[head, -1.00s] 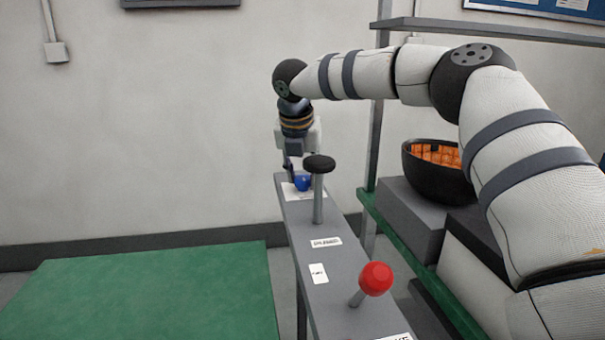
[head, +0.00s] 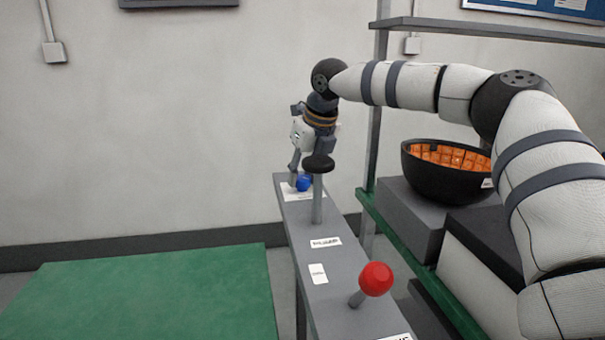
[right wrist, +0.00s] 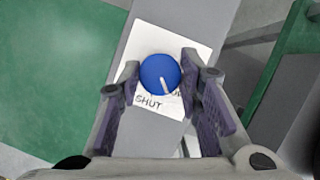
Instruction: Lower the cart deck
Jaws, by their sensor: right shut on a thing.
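The right gripper (head: 298,176) is at the far end of a narrow grey panel (head: 290,211). It is shut on a blue knob (head: 305,183), its arm tilted over the knob. In the right wrist view the fingers stand on both sides of the blue knob (right wrist: 160,74). The knob's white pointer mark points down and slightly right, beside lettering that reads SHUT; a second word is partly hidden. A flat green deck (head: 150,295) lies low at the left, probably the cart deck. My left gripper is not in view.
A black-topped post (head: 318,164) and a red ball-ended lever (head: 376,280) stand on the panel, nearer than the knob. A black bowl with orange pieces (head: 420,180) sits on a grey box (head: 405,215) on the green-edged rack at the right.

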